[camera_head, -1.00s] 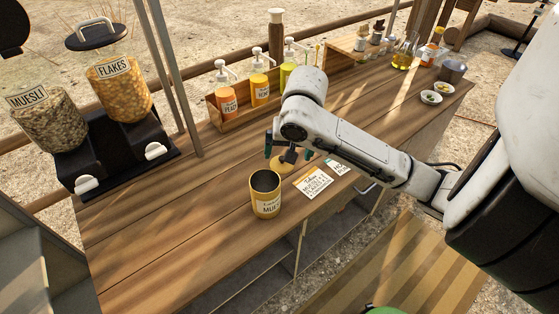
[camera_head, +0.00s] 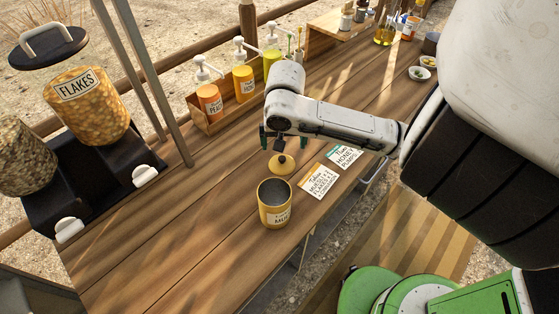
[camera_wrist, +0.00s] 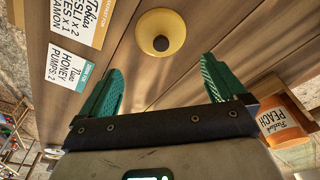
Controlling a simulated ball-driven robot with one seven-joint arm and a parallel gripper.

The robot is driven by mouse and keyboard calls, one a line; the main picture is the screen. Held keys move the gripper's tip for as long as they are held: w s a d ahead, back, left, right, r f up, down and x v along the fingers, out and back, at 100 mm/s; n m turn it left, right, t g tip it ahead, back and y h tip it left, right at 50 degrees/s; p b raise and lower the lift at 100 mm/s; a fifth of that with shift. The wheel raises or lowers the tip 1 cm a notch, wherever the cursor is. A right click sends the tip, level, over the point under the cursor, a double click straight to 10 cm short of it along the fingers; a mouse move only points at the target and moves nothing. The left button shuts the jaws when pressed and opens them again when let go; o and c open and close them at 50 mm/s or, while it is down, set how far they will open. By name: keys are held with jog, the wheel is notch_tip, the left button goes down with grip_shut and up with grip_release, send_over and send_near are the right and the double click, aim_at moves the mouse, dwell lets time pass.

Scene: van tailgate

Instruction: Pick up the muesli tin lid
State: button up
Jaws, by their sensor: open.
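The muesli tin lid (camera_head: 282,164) is a round yellow disc with a dark knob. It lies on the wooden counter behind the open muesli tin (camera_head: 275,203), a yellow can with a white label. My gripper (camera_head: 276,143) is above the counter near the lid, just behind it in the head view. In the wrist view the lid (camera_wrist: 160,35) lies ahead of my gripper (camera_wrist: 158,80), roughly centred between its green fingers. The fingers are wide apart with nothing between them.
Two order cards (camera_head: 319,181) lie right of the lid. Pump bottles (camera_head: 209,103) stand in a wooden rack at the back. Flakes (camera_head: 88,103) and muesli dispensers stand at the left. The counter front left of the tin is clear.

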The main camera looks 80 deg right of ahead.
aim_at(283, 159)
notch_tip(283, 159, down, 2)
jog(key=shift+w+d+f, duration=0.1)
jog(key=shift+d, duration=0.05)
jog(key=f, duration=0.3)
jog(key=f+p, duration=0.1)
jog(key=shift+a+f, duration=0.15)
jog(key=shift+a, duration=0.1)
jog(key=shift+w+f, duration=0.1)
jog(key=shift+f, duration=0.55)
jog(key=shift+c, duration=0.4)
jog(key=c, duration=1.2)
